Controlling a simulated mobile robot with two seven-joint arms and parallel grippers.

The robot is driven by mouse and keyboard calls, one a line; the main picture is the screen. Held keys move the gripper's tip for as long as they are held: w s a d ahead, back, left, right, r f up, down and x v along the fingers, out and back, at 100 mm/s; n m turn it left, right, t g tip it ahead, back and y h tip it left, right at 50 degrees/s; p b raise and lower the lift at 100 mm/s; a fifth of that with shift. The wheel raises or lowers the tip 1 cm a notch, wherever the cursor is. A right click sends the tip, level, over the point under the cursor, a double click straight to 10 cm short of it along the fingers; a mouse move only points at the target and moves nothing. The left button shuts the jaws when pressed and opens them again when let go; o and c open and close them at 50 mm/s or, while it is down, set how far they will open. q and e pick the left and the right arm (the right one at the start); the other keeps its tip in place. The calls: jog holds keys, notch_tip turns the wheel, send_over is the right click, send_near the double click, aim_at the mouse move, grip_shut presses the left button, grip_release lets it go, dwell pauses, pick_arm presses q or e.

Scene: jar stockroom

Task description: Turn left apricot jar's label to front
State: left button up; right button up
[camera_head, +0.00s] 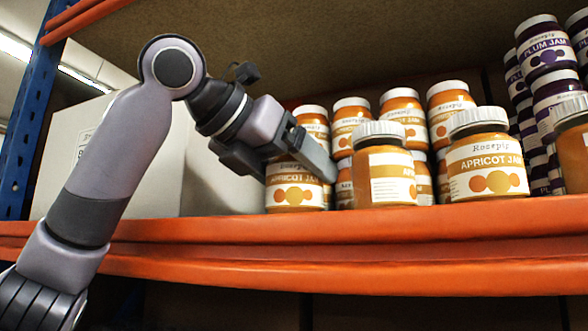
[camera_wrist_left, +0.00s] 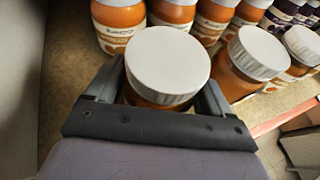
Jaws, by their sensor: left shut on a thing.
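The left apricot jar (camera_head: 293,196) stands at the left end of the front row on the orange shelf. Its label, with "APRICOT JAM" and orange circles, faces roughly to the front. My left gripper (camera_head: 292,160) is shut on this jar, with a finger on either side. The gripper hides the jar's lid and upper part in the head view. In the left wrist view its white lid (camera_wrist_left: 167,62) shows between the fingers, and its label is hidden. My right gripper is not in view.
Close to the right stands an apricot jar (camera_head: 384,168) with small print and bare orange glass facing out. Another apricot jar (camera_head: 486,160) shows its label frontally. Stacked jars stand behind, plum jars (camera_head: 546,60) at right. A pale box (camera_head: 125,165) stands at left. The shelf's front edge (camera_head: 400,225) is clear.

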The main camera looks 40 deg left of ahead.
aim_at(275, 159)
pick_arm(q)
jog(key=shift+r+h, duration=0.1)
jog(key=shift+h, duration=0.2)
jog(key=shift+f, duration=0.3)
dwell(0.4)
jog(key=o, duration=1.6)
jog(key=shift+f, duration=0.1)
jog(key=shift+v, duration=3.7)
